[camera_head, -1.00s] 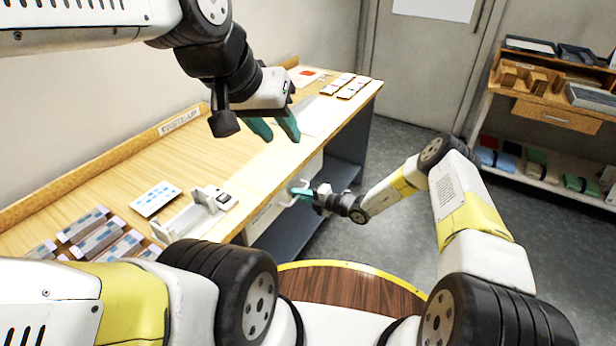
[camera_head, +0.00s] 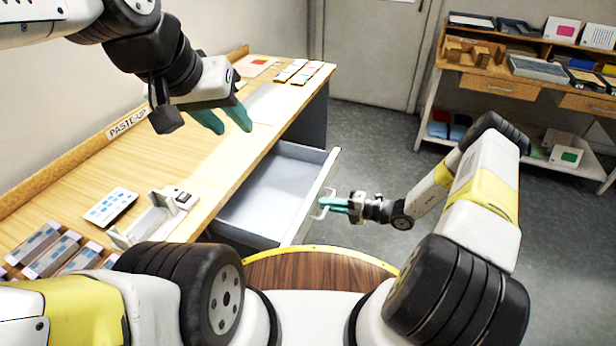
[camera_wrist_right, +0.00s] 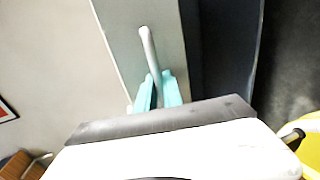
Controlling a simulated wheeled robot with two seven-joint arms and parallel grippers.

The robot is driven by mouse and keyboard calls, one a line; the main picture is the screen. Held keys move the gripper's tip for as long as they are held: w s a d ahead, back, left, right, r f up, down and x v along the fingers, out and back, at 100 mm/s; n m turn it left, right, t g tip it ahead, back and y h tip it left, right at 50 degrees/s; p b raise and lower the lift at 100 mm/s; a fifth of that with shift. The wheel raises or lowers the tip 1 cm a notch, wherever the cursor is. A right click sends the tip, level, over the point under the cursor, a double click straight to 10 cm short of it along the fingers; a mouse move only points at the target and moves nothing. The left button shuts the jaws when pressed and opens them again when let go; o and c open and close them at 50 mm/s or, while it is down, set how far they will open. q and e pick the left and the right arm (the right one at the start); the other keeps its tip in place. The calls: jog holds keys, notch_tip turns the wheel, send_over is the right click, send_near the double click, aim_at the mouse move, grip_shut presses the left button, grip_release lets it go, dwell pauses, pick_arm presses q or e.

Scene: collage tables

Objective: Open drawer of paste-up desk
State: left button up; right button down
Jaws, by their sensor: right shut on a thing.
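The paste-up desk (camera_head: 190,150) runs along the left wall, with a "PASTE-UP" label on its back ledge. Its drawer (camera_head: 268,185) is pulled out and shows an empty pale interior. My right gripper (camera_head: 333,204) is at the drawer front, shut on the white drawer handle (camera_head: 318,208). In the right wrist view the teal fingers (camera_wrist_right: 158,92) stand either side of the handle bar (camera_wrist_right: 149,52). My left gripper (camera_head: 224,122) hangs above the desk top, its teal fingers apart and nothing seen between them.
A white holder (camera_head: 150,222), a sheet with blue marks (camera_head: 110,207) and several grey-blue blocks (camera_head: 52,250) are at the desk's near end. Small cards (camera_head: 298,72) lie at its far end. A shelf unit (camera_head: 490,84) stands at the back right. Grey floor (camera_head: 375,135) is clear between.

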jog(key=shift+f+v, duration=0.2)
jog(key=shift+v, duration=0.75)
jog(key=shift+f+v, duration=0.2)
jog(key=shift+v, duration=0.75)
jog(key=shift+d, duration=0.1)
jog(key=c, duration=1.8)
grip_release()
jog(key=v, duration=0.7)
jog(key=shift+s+d, duration=0.1)
jog(key=shift+d, duration=0.25)
